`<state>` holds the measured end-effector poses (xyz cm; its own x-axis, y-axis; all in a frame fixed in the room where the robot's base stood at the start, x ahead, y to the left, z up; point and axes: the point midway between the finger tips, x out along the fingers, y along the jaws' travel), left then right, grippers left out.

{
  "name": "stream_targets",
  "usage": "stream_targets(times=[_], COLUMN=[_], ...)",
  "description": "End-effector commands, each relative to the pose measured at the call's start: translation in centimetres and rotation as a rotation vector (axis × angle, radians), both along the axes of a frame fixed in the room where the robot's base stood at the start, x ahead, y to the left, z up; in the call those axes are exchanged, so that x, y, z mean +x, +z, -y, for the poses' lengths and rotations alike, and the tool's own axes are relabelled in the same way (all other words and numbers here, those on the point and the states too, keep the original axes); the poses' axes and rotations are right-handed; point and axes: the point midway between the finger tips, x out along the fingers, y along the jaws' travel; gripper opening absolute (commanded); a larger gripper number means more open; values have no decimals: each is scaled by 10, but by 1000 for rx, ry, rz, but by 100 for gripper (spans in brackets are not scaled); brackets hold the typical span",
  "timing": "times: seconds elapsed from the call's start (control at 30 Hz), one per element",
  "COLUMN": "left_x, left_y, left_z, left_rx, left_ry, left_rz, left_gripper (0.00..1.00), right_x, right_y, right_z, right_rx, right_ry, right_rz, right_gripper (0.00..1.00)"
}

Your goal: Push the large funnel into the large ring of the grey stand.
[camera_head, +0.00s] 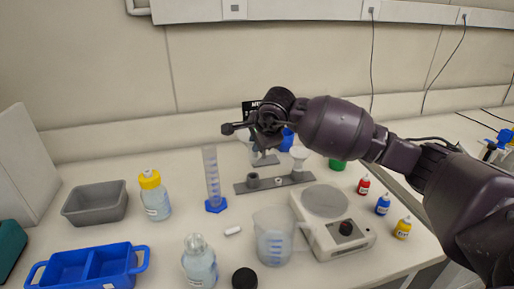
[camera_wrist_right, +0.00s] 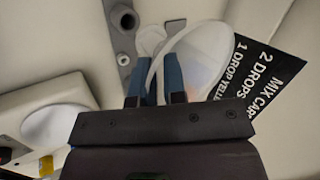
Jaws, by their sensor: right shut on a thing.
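The grey stand (camera_head: 240,188) lies on the table as a long flat bar. A white funnel (camera_head: 299,156) stands upright at the bar's right end. My right gripper (camera_head: 262,142) is above and behind the stand. In the right wrist view, its two blue fingers (camera_wrist_right: 155,82) are shut on a translucent large funnel (camera_wrist_right: 205,55), whose wide rim shows to the right. The funnel is apart from the ring. My left gripper is not in view.
A hotplate (camera_head: 326,201), a beaker (camera_head: 273,240) and a graduated cylinder (camera_head: 212,178) stand around the stand. A black sign (camera_wrist_right: 265,75) is close to the held funnel in the right wrist view. Small dropper bottles (camera_head: 383,204) stand at the right.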

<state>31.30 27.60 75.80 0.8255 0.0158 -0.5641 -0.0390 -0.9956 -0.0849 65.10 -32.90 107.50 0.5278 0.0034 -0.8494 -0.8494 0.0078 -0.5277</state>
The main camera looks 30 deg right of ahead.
Motion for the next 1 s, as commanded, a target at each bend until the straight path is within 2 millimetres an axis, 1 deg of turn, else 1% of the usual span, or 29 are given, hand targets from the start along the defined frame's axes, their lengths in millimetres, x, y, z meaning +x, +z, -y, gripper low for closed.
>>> stream_targets(times=[0.27,0.63,0.9,1.0], left_x=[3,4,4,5], left_y=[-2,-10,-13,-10], left_z=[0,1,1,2], left_rx=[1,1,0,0], left_ry=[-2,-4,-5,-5], left_rz=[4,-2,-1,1], left_gripper=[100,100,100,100], right_x=[0,-1,0,0], right_y=[-7,-29,-46,-43], right_z=[-1,-1,-2,-1], right_rx=[1,0,2,1], right_ry=[14,13,14,14], right_rz=[-1,-3,-2,0], right_gripper=[0,0,0,0])
